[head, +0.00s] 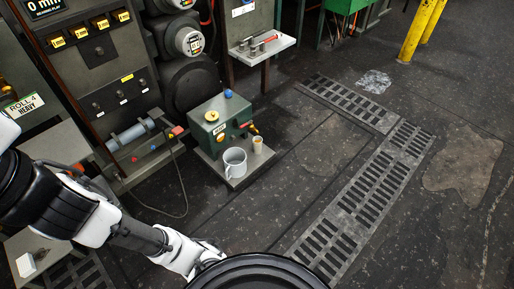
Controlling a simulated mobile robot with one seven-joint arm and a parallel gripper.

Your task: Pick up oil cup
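A light grey cup with a side handle (235,164) stands upright on the low grey plate (237,183) in front of a green machine box (217,128). A smaller tan cup or cylinder (257,145) stands to its right, close to the box. I cannot tell for sure which of the two is the oil cup. My arm reaches from the left edge towards the bottom middle, where a round black part hides its far end. My gripper does not show, and nothing of mine touches either cup.
A control cabinet (100,60) and a grey roll (191,85) stand at the left and back. A cable (180,180) loops onto the floor. A small shelf with tools (262,46) is behind. Floor grates (350,205) and yellow posts (415,30) are right. Open floor lies right of the plate.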

